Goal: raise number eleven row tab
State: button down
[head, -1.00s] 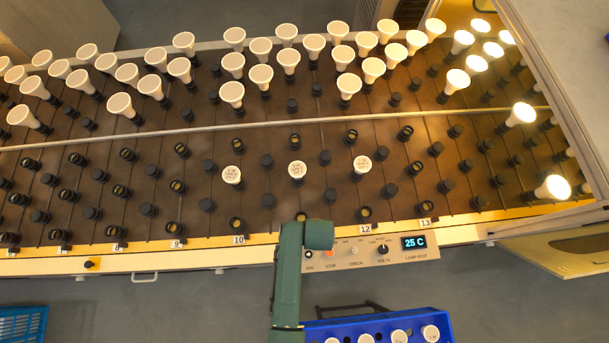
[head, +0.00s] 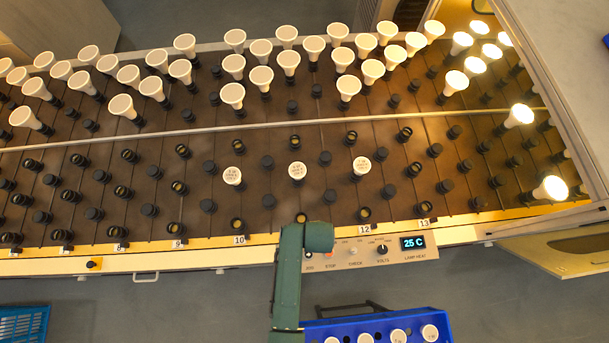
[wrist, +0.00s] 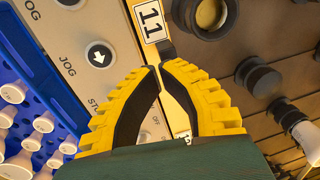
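The number eleven row tab (wrist: 151,21) is a white plate with a black "11", close up at the top of the wrist view. A short dark piece lies at its lower end. My gripper (wrist: 160,66) has yellow ribbed fingers with black pads. Its fingertips are close together just below the plate, at the dark piece, with a narrow gap between them. I cannot tell whether they grip it. In the head view my green wrist (head: 320,237) covers the tab's place between tab 10 (head: 240,240) and tab 12 (head: 364,230).
The control panel (head: 350,262) with buttons, a knob and a "25 C" display (head: 414,243) lies beside my gripper. A blue crate of bulbs (head: 445,325) is below. A black socket (wrist: 211,14) is close right of the tab.

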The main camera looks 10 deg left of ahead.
jog(key=shift+s+d+r+p, duration=0.15)
jog(key=shift+s+r+p, duration=0.05)
jog(key=shift+s+p, duration=0.25)
jog(key=shift+s+d+r+p, duration=0.15)
jog(key=shift+s+p, duration=0.2)
jog(key=shift+p, duration=0.2)
dwell(0.8)
jog(key=shift+w+a+r, duration=0.1)
jog(key=shift+w+a+r+p, duration=0.1)
jog(key=shift+w+r+p, duration=0.15)
jog(key=shift+r+p, duration=0.2)
jog(key=shift+w+a+r+p, duration=0.1)
jog(key=shift+w+r+p, duration=0.2)
jog(key=shift+r, duration=0.25)
notch_tip(320, 180, up, 6)
jog(key=p, duration=0.6)
jog(key=shift+f, duration=0.1)
